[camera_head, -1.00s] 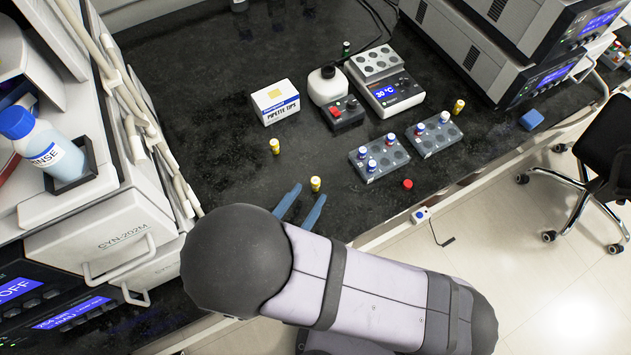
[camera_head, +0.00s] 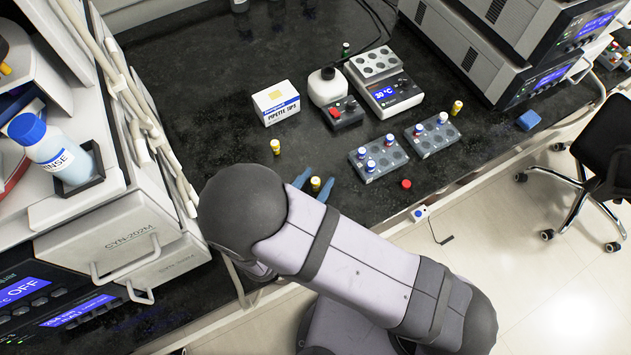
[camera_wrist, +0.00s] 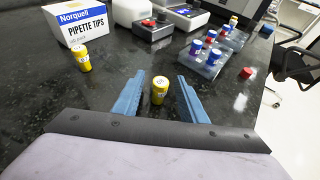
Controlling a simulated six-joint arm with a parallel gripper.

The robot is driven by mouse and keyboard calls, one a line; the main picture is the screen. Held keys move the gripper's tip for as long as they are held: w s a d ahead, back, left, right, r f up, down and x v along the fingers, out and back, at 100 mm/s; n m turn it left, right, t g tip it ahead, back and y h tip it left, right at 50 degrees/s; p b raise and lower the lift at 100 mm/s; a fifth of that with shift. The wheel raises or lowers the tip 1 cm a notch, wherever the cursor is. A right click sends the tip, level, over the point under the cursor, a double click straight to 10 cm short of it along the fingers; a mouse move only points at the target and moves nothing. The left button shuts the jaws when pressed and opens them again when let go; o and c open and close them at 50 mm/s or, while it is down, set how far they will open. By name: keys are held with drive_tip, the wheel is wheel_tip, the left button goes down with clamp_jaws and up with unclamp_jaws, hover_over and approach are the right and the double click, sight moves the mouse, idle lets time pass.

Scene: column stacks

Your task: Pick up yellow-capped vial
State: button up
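A yellow-capped vial (camera_head: 315,184) stands upright on the dark bench. It also shows in the wrist view (camera_wrist: 160,91), between the two blue fingers. My gripper (camera_head: 315,186) is open, with one finger on each side of this vial and gaps visible on both sides in the wrist view (camera_wrist: 160,92). A second yellow-capped vial (camera_head: 276,146) stands by the pipette tips box, also seen in the wrist view (camera_wrist: 83,59). A third yellow-capped vial (camera_head: 456,107) stands at the right, beyond the racks.
A pipette tips box (camera_head: 276,103) stands behind the vials. Two grey racks (camera_head: 395,168) (camera_head: 432,145) hold blue- and red-capped vials. A red cap (camera_head: 406,184) lies near the bench edge.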

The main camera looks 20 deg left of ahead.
sight(316, 180)
clamp_jaws()
drive_tip(key=shift+r, duration=0.2)
drive_tip(key=shift+r, duration=4.8)
